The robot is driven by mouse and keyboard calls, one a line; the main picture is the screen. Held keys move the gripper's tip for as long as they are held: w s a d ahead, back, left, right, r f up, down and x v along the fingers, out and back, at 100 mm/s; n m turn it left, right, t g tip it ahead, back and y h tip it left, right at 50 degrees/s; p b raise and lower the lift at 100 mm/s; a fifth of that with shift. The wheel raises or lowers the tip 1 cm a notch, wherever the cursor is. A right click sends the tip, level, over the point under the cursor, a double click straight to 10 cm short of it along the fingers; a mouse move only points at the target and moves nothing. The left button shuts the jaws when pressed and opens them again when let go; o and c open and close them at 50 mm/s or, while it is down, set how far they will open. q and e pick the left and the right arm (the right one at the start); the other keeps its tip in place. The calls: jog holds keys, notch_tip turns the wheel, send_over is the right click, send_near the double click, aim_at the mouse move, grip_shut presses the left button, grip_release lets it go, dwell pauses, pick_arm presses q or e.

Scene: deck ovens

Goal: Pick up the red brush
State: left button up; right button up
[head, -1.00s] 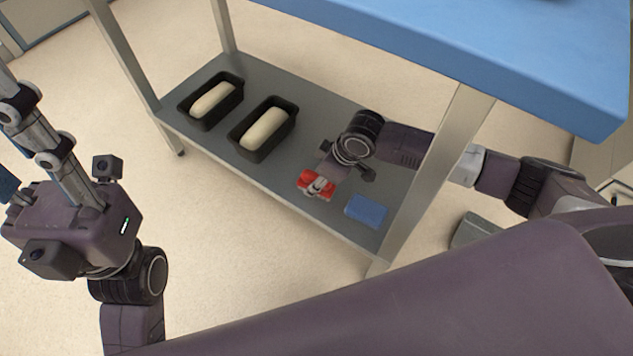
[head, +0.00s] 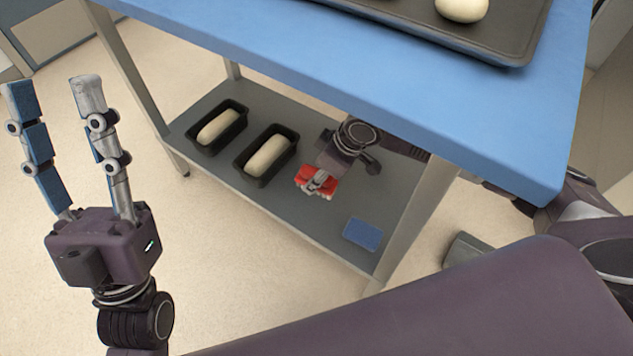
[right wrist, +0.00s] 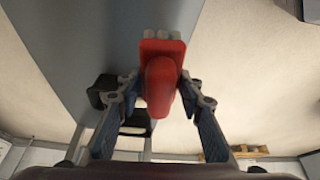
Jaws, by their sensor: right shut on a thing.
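The red brush (head: 317,179) is over the grey lower shelf, between the loaf tins and the blue sponge. My right gripper (head: 321,181) is at the brush, with its arm coming in under the blue tabletop. In the right wrist view the red brush (right wrist: 162,75) stands between the two fingers of the right gripper (right wrist: 161,90), which is shut on its handle; pale bristles show at its far end. Whether the brush touches the shelf is hard to tell. My left gripper (head: 55,92) is raised at the left over the floor, fingers wide apart, open and empty.
Two black tins (head: 239,112) (head: 287,143) with pale dough sit on the grey shelf (head: 215,176). A blue sponge (head: 363,234) lies near its right end. The blue tabletop (head: 440,108) above holds a dark tray (head: 420,22). Table legs (head: 415,225) flank the shelf.

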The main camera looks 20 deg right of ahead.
aim_at(311, 169)
notch_tip(311, 169, up, 6)
jog(key=shift+f+p, duration=0.15)
jog(key=shift+p, duration=0.85)
pick_arm(q)
jog(key=w+d+f+g+y, duration=0.1)
jog(key=w+f+g+y, duration=0.1)
jog(key=w+f+g, duration=0.4)
jog(key=shift+w+d+f+g, duration=0.15)
jog(key=shift+w+f+g, duration=0.15)
jog(key=shift+w+f, duration=1.35)
pick_arm(e)
jog(key=shift+r, duration=0.2)
